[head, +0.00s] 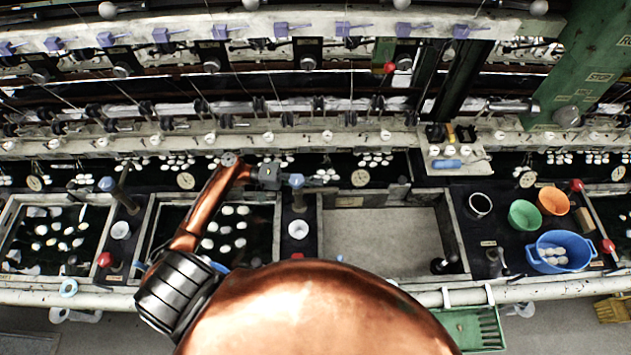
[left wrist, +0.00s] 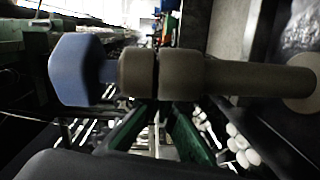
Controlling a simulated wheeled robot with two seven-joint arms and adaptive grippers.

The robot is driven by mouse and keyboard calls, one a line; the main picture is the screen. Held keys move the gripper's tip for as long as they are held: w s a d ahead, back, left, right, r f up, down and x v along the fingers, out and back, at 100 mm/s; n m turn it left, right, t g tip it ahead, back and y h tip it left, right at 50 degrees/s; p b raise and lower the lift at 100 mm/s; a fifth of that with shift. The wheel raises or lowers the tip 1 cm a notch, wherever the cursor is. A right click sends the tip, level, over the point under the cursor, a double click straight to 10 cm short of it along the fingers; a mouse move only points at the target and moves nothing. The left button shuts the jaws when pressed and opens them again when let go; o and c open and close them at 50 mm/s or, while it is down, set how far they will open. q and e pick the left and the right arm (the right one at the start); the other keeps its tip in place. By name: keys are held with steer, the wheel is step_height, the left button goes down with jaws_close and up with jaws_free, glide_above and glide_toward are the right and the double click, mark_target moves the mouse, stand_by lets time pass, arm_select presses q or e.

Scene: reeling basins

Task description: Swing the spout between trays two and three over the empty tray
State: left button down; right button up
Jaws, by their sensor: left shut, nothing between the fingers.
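The spout (head: 297,182) between trays two and three has a blue-grey knob and a dark stem above the black strip. In the left wrist view the spout (left wrist: 225,78) lies across the picture, its blue end at left and round base at right. The direction of its outlet is hard to tell. My left gripper (head: 272,177) is shut and empty, close beside the knob on its left; contact cannot be told. The empty tray (head: 385,213) has a bare grey floor, right of the spout. Tray two (head: 262,222) holds several white cocoons in dark water. My right gripper is not in view.
Tray one (head: 45,235) with cocoons and another blue-knobbed spout (head: 107,184) stand at left. Green (head: 524,215), orange (head: 553,201) and blue (head: 562,251) bowls stand right of the empty tray. A ledge with gauges and the reeling frame runs behind the trays.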

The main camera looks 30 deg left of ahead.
arm_select(q)
steer(key=v, duration=1.2)
stand_by(1.6)
